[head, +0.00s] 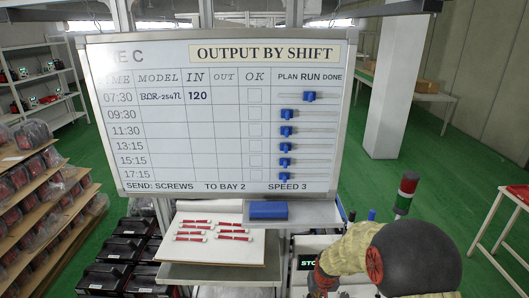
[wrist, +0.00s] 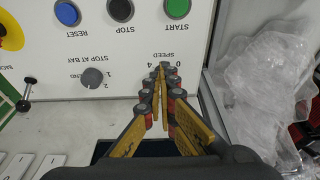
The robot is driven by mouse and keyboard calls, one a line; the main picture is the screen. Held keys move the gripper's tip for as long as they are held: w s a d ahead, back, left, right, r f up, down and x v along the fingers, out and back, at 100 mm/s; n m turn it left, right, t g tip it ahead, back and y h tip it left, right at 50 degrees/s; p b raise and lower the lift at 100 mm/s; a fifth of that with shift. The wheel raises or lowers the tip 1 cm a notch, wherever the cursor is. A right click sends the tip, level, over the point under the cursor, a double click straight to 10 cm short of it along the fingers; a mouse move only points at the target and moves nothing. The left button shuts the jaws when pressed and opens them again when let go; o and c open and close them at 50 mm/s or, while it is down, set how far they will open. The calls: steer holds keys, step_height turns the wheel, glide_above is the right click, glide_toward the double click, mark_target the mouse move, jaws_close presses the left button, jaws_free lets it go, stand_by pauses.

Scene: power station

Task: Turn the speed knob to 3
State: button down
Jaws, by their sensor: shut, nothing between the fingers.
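The white control panel (wrist: 135,55) shows upside down in the wrist view. Its SPEED label (wrist: 168,55) has the marks 4 and 0 beside it. My gripper (wrist: 161,76) is shut and empty, its fingertips right at these marks. The speed knob itself is hidden behind the fingers, so I cannot tell its setting or whether I touch it. In the head view my arm covers most of the panel; a dark display (head: 308,262) reading "STO" shows at its edge. The whiteboard (head: 225,120) reads "SPEED 3" at its bottom.
Near the fingers are a stop-at-bay knob (wrist: 95,78), a blue reset button (wrist: 67,13), a black stop button (wrist: 120,10) and a green start button (wrist: 178,9). A small lever (wrist: 27,92) stands at the left. Clear plastic wrap (wrist: 258,90) lies to the right.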

steer(key=b+x, duration=0.1)
steer(key=x, duration=0.1)
steer(key=s+b+x, duration=0.1)
steer(key=x, duration=0.1)
steer(key=shift+s+f, duration=0.1)
stand_by(0.3)
steer(key=shift+a+f+b, duration=0.15)
steer(key=shift+a+b, duration=0.4)
steer(key=shift+b, duration=0.1)
steer(key=shift+s, duration=0.2)
stand_by(0.3)
steer(key=shift+s, duration=0.25)
steer(key=shift+w+r+p, duration=0.15)
steer(key=shift+r+p, duration=0.2)
steer(key=shift+r, duration=0.15)
steer(key=p+v, duration=0.1)
steer(key=v, duration=0.1)
steer(key=w+p+v, duration=0.1)
steer(key=p+v, duration=0.1)
steer(key=v, duration=0.1)
steer(key=shift+w+r, duration=0.15)
steer(key=shift+r, duration=0.05)
